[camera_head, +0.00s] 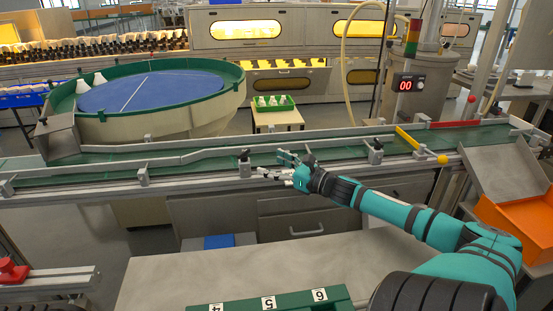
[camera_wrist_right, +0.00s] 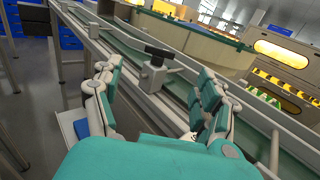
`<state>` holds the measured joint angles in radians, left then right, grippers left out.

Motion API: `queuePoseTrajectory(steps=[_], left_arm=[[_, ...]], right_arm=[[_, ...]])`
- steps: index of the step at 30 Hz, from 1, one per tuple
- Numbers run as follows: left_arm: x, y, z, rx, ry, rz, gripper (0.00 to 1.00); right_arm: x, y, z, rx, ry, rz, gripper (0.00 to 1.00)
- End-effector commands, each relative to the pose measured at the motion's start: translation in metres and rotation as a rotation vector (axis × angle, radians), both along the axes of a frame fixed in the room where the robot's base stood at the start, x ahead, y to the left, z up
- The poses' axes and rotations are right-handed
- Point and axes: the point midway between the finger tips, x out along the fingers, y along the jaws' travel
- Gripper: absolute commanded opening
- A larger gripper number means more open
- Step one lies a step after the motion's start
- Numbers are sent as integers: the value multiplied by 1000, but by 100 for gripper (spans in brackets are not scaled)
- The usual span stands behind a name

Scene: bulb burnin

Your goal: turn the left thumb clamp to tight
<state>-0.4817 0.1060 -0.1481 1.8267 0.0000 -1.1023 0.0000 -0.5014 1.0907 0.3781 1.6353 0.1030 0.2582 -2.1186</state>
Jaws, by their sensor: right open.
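The left thumb clamp (camera_head: 245,157) is a grey block with a black knob on the near rail of the conveyor in the head view. In the right wrist view, the clamp's black T-shaped handle (camera_wrist_right: 158,52) sits above its grey block, ahead of and between my fingers. My right gripper (camera_head: 273,165) is just right of the clamp in the head view, its fingers spread and pointing left towards it. It also shows in the wrist view (camera_wrist_right: 156,78), with nothing between its fingers. I see no contact with the handle. My left gripper is not in view.
Another black-knobbed clamp (camera_head: 376,146) stands farther right on the rail. The green conveyor (camera_head: 210,157) runs behind the clamp, with a guide rail along it. A yellow bar (camera_head: 408,138) crosses the belt at right. A blue round table (camera_head: 150,91) stands behind.

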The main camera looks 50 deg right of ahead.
Motion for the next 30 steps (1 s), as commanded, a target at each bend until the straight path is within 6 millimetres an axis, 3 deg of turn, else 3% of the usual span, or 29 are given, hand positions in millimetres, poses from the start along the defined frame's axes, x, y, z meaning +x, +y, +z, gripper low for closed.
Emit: queuePoseTrajectory(steps=[12, 20, 25, 30], left_arm=[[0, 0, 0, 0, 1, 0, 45], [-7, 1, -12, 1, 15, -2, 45], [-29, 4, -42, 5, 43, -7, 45], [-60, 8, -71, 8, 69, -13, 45]], right_arm=[[-7, -1, 0, -1, 1, 0, 75], [-8, 10, 18, -4, -6, 44, 42], [-15, 33, 42, -13, 21, 135, 20], [-24, 49, 52, -29, 107, 203, 0]])
